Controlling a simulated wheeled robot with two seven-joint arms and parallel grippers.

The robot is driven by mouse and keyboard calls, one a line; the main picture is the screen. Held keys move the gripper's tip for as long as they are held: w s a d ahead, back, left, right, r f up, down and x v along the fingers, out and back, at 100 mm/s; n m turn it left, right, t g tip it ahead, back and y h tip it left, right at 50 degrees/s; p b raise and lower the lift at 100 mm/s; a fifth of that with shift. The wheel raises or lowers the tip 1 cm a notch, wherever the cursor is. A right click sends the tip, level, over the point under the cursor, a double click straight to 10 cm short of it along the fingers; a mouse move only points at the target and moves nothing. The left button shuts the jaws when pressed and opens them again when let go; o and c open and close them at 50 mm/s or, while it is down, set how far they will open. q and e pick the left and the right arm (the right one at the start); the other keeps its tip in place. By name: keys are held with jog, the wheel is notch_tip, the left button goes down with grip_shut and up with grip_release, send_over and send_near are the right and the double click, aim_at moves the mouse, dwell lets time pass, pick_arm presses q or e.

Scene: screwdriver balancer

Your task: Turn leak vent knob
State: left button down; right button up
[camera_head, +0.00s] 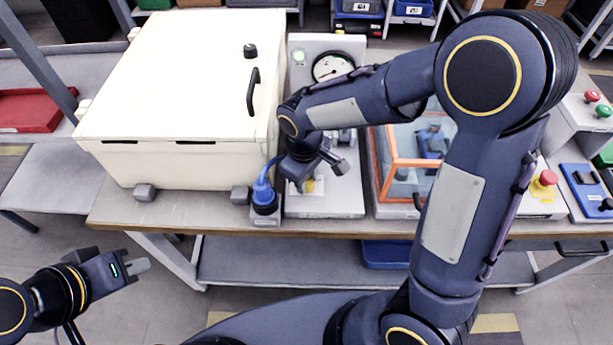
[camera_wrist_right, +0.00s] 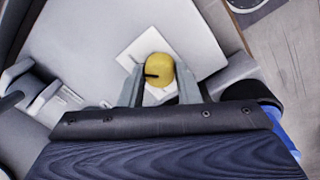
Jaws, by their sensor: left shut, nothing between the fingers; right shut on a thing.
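The yellow leak vent knob (camera_wrist_right: 160,70) sits on a white plate (camera_wrist_right: 196,36) in the right wrist view, with a dark mark on its left side. My right gripper (camera_wrist_right: 160,92) has its fingers on either side of the knob and is shut on it. In the head view my right gripper (camera_head: 308,176) is low at the front of the grey panel (camera_head: 340,205); the knob there is mostly hidden, with only a bit of yellow showing. My left gripper (camera_head: 138,266) is shut and empty, off the table at the lower left.
A large cream box (camera_head: 180,90) with a black handle stands left of the panel. A round gauge (camera_head: 333,68) is on the panel's back. A blue plug (camera_head: 263,190) stands left of my right gripper. An orange-framed clear case (camera_head: 402,163) stands to the right.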

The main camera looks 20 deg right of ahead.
jog(key=o, duration=1)
jog(key=shift+c, duration=0.2)
jog(key=shift+r, duration=0.1)
jog(key=r, duration=0.7)
jog(key=shift+s+a+r, duration=0.15)
jog(key=shift+a+r, duration=0.05)
jog(key=shift+r, duration=0.15)
jog(key=s+d+r+m+t+y, duration=0.2)
jog(key=s+d+m, duration=0.2)
jog(key=s, duration=0.4)
jog(key=s+d+r+m+t+y, duration=0.2)
jog(key=s+d+m, duration=0.3)
jog(key=s, duration=0.3)
jog(key=shift+s+d+r+m+t+p, duration=0.15)
jog(key=shift+s+d+m+t+p, duration=0.2)
jog(key=shift+t, duration=0.25)
